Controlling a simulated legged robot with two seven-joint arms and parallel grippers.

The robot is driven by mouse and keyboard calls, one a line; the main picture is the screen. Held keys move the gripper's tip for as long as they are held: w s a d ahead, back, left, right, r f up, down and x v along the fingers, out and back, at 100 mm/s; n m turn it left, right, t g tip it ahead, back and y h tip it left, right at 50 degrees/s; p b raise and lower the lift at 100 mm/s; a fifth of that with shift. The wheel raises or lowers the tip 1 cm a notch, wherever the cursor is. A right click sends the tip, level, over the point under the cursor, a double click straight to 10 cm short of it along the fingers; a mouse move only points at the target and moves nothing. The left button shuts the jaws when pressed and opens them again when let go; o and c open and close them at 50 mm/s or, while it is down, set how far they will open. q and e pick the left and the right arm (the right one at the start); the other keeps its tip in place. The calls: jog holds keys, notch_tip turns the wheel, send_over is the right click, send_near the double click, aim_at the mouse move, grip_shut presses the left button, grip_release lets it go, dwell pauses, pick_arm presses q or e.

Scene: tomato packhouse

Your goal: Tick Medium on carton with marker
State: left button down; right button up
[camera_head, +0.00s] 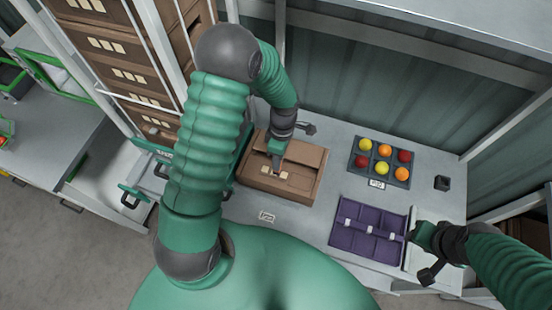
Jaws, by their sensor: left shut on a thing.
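The brown carton (304,157) lies on the grey table, with a row of small pale label boxes (288,176) on its near part. My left gripper (277,163) reaches down over the carton from above. It is shut on a thin dark thing, likely the marker, whose tip points at the carton near the labels. I cannot tell whether the tip touches, and the label print is too small to read. My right gripper (415,234) is beside the purple tray, at the right; its jaws are too small to read.
A purple divided tray (337,240) lies front right. A dark tray (352,161) of red, orange and yellow tomatoes stands behind it, with a small black block (442,183) to its right. Stacked brown cartons (125,45) fill a rack at left. A small card (267,216) lies before the carton.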

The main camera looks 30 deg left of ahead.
pick_arm(q)
jog(key=shift+d, duration=0.1)
jog(key=shift+s+a+f, duration=0.15)
jog(key=shift+s+a, duration=0.05)
jog(key=shift+a, duration=0.5)
jog(key=shift+w+d, duration=0.25)
jog(key=shift+d, duration=0.25)
jog(key=shift+w, duration=0.15)
jog(key=shift+s+a, duration=0.2)
jog(key=shift+a, duration=0.1)
pick_arm(e)
jog(key=shift+a+r, duration=0.1)
jog(key=shift+a, duration=0.25)
pick_arm(q)
jog(key=shift+s, duration=0.3)
pick_arm(e)
jog(key=shift+d, duration=0.2)
pick_arm(q)
jog(key=shift+w+d, duration=0.25)
jog(key=shift+w, duration=0.3)
jog(key=shift+s+a, duration=0.35)
jog(key=shift+s, duration=0.2)
pick_arm(e)
jog(key=shift+r, duration=0.1)
